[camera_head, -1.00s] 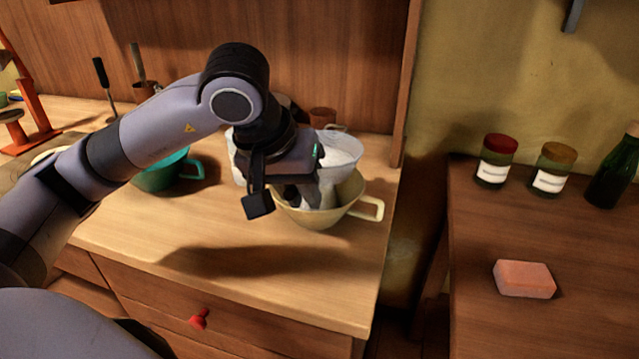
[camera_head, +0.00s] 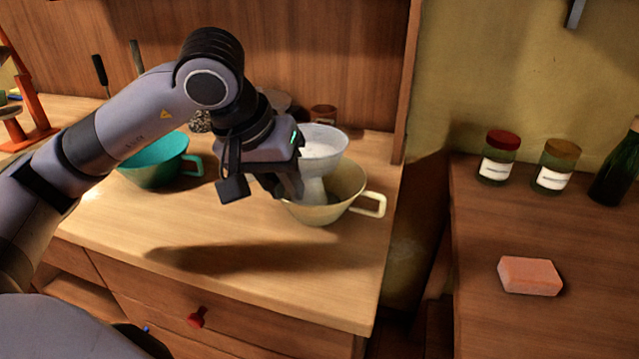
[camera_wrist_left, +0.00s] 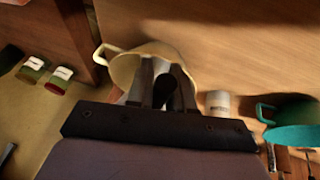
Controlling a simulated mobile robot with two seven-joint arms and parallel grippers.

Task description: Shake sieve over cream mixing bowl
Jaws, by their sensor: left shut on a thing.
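The cream mixing bowl (camera_head: 340,207) stands upright on the wooden counter near its right end, its handle pointing right. The sieve (camera_head: 326,142), a pale cup shape with white powder inside, is held above the bowl, and its narrower lower part reaches down into the bowl's opening. My left gripper (camera_head: 290,187) is shut on the sieve at its left side, over the bowl's left rim. In the left wrist view the fingers (camera_wrist_left: 162,88) close around a dark part in front of the cream bowl (camera_wrist_left: 122,68). My right gripper is not in view.
A teal bowl (camera_head: 152,172) stands left of the cream bowl, partly behind my arm. A small brown pot (camera_head: 323,115) is at the back. A side table at right holds two jars (camera_head: 498,157), a green bottle (camera_head: 618,170) and a pink block (camera_head: 530,276). The counter's front is clear.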

